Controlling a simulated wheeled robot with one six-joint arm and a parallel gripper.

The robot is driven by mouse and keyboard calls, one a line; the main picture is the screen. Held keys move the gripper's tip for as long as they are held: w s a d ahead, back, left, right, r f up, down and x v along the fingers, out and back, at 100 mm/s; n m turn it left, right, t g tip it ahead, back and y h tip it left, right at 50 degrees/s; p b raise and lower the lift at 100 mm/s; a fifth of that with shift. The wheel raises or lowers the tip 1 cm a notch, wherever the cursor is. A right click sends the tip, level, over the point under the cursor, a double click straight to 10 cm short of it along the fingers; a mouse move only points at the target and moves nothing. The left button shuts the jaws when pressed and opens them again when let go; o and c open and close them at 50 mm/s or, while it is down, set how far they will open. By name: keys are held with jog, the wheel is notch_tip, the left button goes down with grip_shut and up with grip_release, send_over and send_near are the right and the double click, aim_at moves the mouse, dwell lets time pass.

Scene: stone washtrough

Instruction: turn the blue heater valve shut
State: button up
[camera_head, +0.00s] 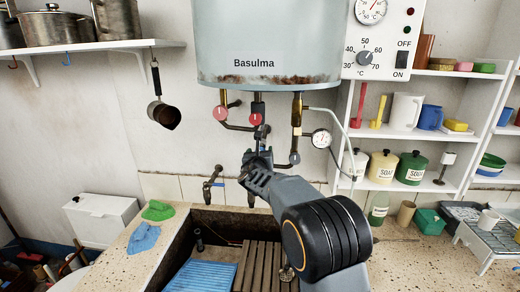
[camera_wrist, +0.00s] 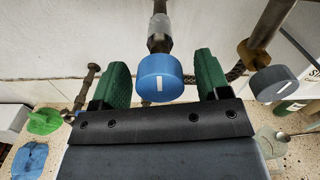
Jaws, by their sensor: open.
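The blue heater valve (camera_wrist: 159,80) is a round blue knob on the end of a metal pipe, in the upper middle of the wrist view. A short white mark on its face stands roughly upright. My gripper (camera_wrist: 161,62) is open, with one green finger on each side of the knob and a visible gap to each. I cannot tell the exact depth of the fingers relative to it. In the head view my gripper (camera_head: 258,158) is below the heater (camera_head: 265,40), in front of its pipes, and the blue knob is hidden there.
A grey knob (camera_wrist: 273,84) sits on a pipe close right of my gripper. A tap (camera_head: 210,184) is left of my gripper, above the trough (camera_head: 188,228). Shelves stand right.

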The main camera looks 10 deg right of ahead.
jog(key=shift+w+d, duration=0.15)
jog(key=shift+w, duration=0.35)
jog(key=shift+c, duration=0.2)
jog(key=c, duration=0.9)
